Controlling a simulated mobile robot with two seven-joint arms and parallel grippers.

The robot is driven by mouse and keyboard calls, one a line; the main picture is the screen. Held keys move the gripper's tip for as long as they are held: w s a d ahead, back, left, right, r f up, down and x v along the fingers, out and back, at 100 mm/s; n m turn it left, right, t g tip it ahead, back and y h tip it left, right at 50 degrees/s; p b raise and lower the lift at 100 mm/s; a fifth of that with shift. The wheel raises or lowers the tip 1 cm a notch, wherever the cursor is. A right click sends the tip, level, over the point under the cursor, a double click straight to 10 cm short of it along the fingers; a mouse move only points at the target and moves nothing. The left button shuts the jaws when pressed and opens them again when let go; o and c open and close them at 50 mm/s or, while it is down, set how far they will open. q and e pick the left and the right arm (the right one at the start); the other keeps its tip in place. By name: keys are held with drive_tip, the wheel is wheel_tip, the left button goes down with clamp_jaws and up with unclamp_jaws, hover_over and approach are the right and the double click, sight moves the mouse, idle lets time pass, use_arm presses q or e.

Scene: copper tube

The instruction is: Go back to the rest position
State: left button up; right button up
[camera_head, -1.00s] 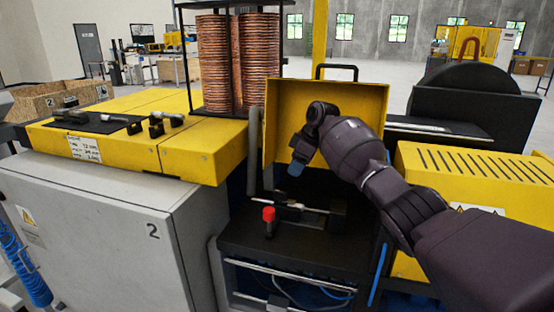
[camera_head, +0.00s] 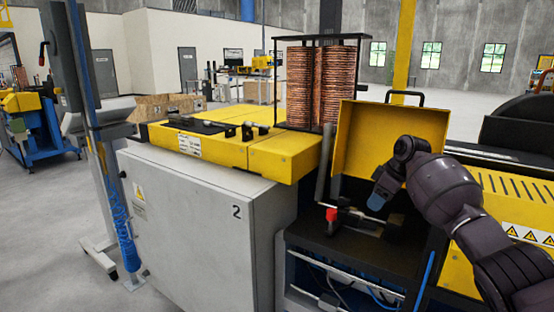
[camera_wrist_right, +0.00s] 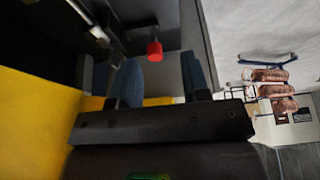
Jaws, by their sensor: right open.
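My right gripper (camera_head: 376,202) is in front of the raised yellow cover (camera_head: 362,128) of the machine, above its dark work area. In the right wrist view its two blue-grey fingers (camera_wrist_right: 160,78) stand wide apart, with nothing between them that I can make out. The red knob (camera_head: 332,214) stands on the black machine bed (camera_head: 345,242), left of and below the gripper. The knob also shows in the right wrist view (camera_wrist_right: 154,50), beyond the fingers and apart from them. My left gripper is not in view.
A grey cabinet (camera_head: 190,225) marked 2 stands left of the machine, with tools on its yellow top (camera_head: 285,152). Copper coils (camera_head: 301,88) rise in a black frame behind it. A vented yellow housing (camera_head: 500,262) lies close to my right arm. Open floor (camera_head: 50,235) is at left.

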drive_tip(key=w+a+r+m+t+h, duration=0.1)
drive_tip(key=w+a+r+m+t, duration=0.3)
drive_tip(key=w+r+t, duration=0.3)
drive_tip(key=s+a+f+m+t, duration=0.15)
drive_tip(key=s+f+t, duration=0.45)
drive_tip(key=s+f, duration=1.05)
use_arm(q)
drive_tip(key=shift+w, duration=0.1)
use_arm(e)
drive_tip(key=s+d+f+m+g+h, duration=0.1)
drive_tip(key=s+d+f, duration=0.1)
drive_tip(key=s+f, duration=0.5)
drive_tip(key=s+d+f+m+g+h, duration=0.1)
drive_tip(key=s+f, duration=0.7)
drive_tip(key=s, duration=0.9)
drive_tip(key=s+d+f+m+g+h, duration=0.1)
drive_tip(key=s+d+f+m+g, duration=0.1)
drive_tip(key=s+f, duration=0.6)
drive_tip(key=s, duration=0.4)
drive_tip(key=shift+s+d+m, duration=0.25)
drive_tip(key=shift+d+m, duration=0.05)
drive_tip(key=shift+m, duration=0.05)
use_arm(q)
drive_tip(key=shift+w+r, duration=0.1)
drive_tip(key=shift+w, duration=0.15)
